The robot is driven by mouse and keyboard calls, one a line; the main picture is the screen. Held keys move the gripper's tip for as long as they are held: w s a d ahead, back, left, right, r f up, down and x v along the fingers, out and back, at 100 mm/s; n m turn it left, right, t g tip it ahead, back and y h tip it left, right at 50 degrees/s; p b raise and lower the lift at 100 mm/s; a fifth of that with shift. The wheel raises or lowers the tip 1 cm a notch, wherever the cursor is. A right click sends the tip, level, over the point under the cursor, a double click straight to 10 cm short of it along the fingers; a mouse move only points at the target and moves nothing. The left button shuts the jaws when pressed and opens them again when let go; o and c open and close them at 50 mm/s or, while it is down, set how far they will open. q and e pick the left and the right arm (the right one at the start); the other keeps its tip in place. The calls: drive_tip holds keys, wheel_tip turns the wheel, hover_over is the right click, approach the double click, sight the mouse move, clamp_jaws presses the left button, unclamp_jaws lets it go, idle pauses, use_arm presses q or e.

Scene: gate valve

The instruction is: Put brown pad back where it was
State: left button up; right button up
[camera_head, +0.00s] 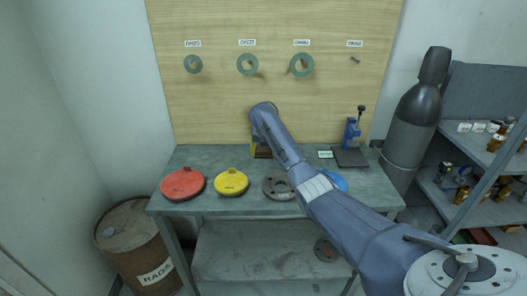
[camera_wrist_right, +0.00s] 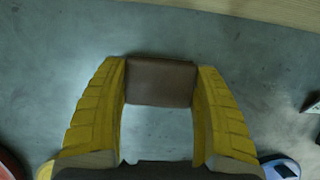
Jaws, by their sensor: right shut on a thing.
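The brown pad (camera_wrist_right: 161,81) is a small dark brown block between the two yellow fingertips of my right gripper (camera_wrist_right: 161,85) in the right wrist view. The fingers touch its left and right sides, so the gripper is shut on it. In the head view the brown pad (camera_head: 263,152) shows in part at the back of the grey table, below my right gripper (camera_head: 262,146). I cannot tell whether the pad rests on the table or hangs just above it. My left gripper is not in view.
On the table (camera_head: 210,159) are a red disc (camera_head: 183,184), a yellow disc (camera_head: 231,182), a grey flange (camera_head: 277,188) and a blue disc (camera_head: 334,180) partly behind my arm. A blue press-like device (camera_head: 352,134) stands at the back right. A wooden board (camera_head: 215,110) rises behind the table.

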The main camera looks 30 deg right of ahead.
drive_tip(key=shift+f, duration=0.1)
drive_tip(key=o, duration=1.2)
drive_tip(key=v, duration=1.2)
drive_tip(key=shift+w, duration=0.1)
